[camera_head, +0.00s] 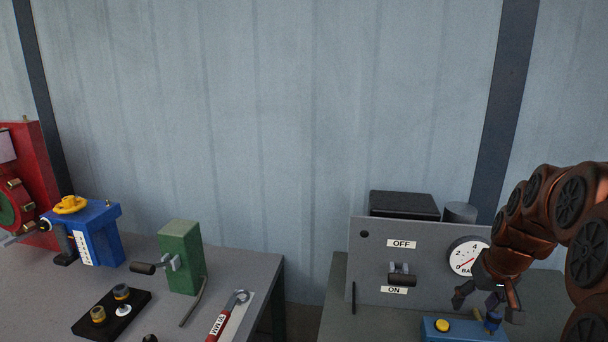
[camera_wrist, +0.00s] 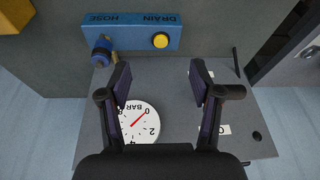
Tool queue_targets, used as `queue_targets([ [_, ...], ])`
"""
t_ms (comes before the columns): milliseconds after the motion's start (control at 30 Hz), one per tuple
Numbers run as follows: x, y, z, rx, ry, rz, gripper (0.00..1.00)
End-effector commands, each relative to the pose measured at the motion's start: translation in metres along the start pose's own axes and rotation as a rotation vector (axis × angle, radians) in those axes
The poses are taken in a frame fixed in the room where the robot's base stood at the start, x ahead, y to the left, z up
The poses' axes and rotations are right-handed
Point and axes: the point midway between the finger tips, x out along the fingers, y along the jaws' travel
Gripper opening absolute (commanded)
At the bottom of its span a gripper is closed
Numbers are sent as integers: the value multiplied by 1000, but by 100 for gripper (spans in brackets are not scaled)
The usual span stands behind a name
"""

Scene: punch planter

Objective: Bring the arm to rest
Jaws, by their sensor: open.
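My arm (camera_head: 540,225) comes in from the right in the head view, copper and black. My gripper (camera_head: 484,292) hangs in front of the grey panel's right part, above the blue drain hose block (camera_head: 465,331). In the wrist view my gripper (camera_wrist: 160,85) is open, its two fingers wide apart with nothing between them. The pressure gauge (camera_wrist: 138,122) shows behind the left finger, and the blue block (camera_wrist: 130,34) labelled DRAIN HOSE lies beyond the fingertips. No contact with either can be made out.
The grey panel (camera_head: 375,260) has an ON/OFF lever (camera_head: 402,274). A yellow button (camera_head: 442,326) is on the blue block. The left table holds a green block (camera_head: 181,257), a red-handled wrench (camera_head: 222,323), a blue valve box (camera_head: 97,235) and a black tray (camera_head: 98,325). A gap separates the tables.

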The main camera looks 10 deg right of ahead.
Motion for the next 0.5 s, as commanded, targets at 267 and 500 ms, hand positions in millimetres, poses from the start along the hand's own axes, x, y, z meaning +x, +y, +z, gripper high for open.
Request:
queue_targets([
  [267, -16, -114, 89, -105, -159, -45, 64],
  [500, -30, -167, 186, -178, -297, -36, 64],
])
